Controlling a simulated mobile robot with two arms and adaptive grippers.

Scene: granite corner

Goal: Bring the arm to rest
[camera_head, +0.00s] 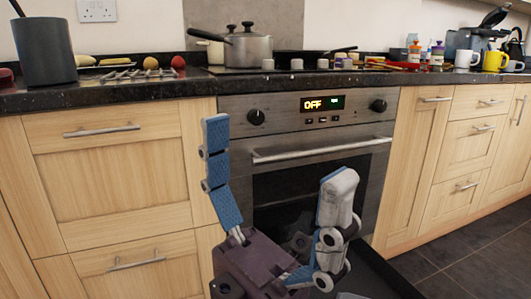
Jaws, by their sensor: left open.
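My left gripper (278,190) is in the lower middle of the head view, in front of the oven and below the counter edge. Its two blue-padded fingers stand wide apart, one upright at the left and one bent at the right. Nothing is between them. I see the oven front behind the gap. Most of the left arm is hidden below the frame. My right gripper is not in the view.
The oven (320,135) has a handle (320,150) and a display reading OFF. A dark granite counter (130,93) carries a saucepan (247,48), a grey container (43,50), mugs and several small items. Wooden drawers flank the oven; dark floor tiles (475,265) are clear at right.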

